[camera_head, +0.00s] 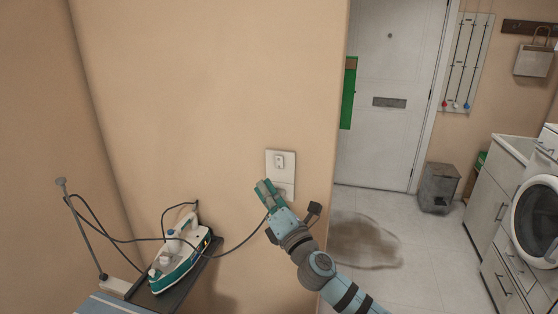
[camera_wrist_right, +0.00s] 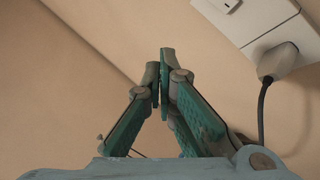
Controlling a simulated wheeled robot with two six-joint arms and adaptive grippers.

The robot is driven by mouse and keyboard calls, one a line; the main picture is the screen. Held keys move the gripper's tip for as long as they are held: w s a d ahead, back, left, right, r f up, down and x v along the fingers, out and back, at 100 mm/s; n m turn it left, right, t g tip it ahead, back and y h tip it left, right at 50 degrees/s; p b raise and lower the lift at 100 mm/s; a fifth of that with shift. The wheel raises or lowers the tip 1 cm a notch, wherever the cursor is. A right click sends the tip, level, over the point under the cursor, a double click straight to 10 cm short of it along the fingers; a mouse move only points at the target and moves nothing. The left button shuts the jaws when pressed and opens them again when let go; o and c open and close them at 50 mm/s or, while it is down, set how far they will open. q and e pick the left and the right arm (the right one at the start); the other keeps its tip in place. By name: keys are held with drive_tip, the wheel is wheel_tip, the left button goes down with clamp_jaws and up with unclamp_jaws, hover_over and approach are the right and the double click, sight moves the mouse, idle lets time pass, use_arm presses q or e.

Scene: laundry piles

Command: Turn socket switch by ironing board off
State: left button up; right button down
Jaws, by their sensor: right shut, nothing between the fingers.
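A white wall socket plate (camera_head: 272,163) with a small switch (camera_head: 279,160) in its upper part is on the beige wall. In the right wrist view the socket plate (camera_wrist_right: 262,24) is at the upper right, with a grey plug (camera_wrist_right: 278,62) in it and a cord hanging down. My right gripper (camera_head: 264,186) is shut and empty, just in front of the lower left of the plate in the head view. In the right wrist view its fingertips (camera_wrist_right: 160,62) meet left of the plate, apart from it in the picture. I cannot tell whether they touch the wall. My left gripper is out of view.
A teal and white iron (camera_head: 178,255) rests on a dark tray at the end of the ironing board (camera_head: 104,304). Its cord runs to the socket and over a thin metal stand (camera_head: 86,232). The wall ends to the right, opening onto a tiled floor with a door (camera_head: 390,95) and a washing machine (camera_head: 537,218).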

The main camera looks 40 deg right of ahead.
sight(276, 168)
drive_tip(key=shift+w+d+r+b, duration=0.15)
drive_tip(key=shift+w+d+b, duration=0.15)
drive_tip(key=shift+w+d, duration=0.65)
drive_tip(key=shift+w+d+r+b, duration=0.2)
drive_tip(key=shift+w+d+b, duration=0.3)
drive_tip(key=shift+d, duration=0.8)
drive_tip(key=shift+w+d+r+b, duration=0.15)
drive_tip(key=shift+w+d, duration=0.7)
drive_tip(key=shift+d, duration=0.3)
drive_tip(key=shift+d, duration=0.1)
drive_tip(key=shift+w+d, duration=0.2)
drive_tip(key=shift+w, duration=0.05)
drive_tip(key=shift+w+d, duration=0.15)
drive_tip(key=shift+d, duration=0.1)
drive_tip(key=shift+s+a, duration=0.4)
drive_tip(key=shift+a, duration=0.25)
